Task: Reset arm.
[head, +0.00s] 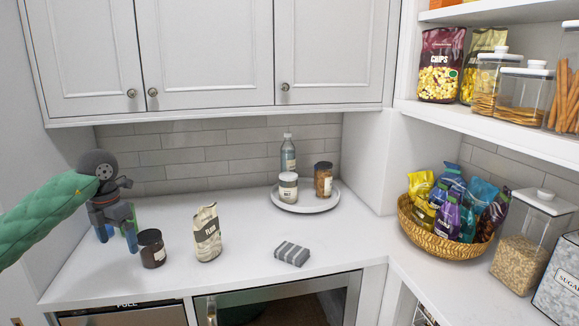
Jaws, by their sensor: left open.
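My left gripper (117,238) is at the left end of the counter, at the end of my green-sleeved arm. It points down with its fingers apart and holds nothing that I can see. A dark jar with a pale label (152,249) stands just right of the fingers; I cannot tell whether they touch it. My right gripper is out of the picture.
A flour bag (207,233), a grey striped cloth (292,253) and a round tray (305,206) with a bottle and jars stand on the white counter (250,215). A wicker basket (440,241) of snack bags is at the right. Cabinets (215,60) hang above.

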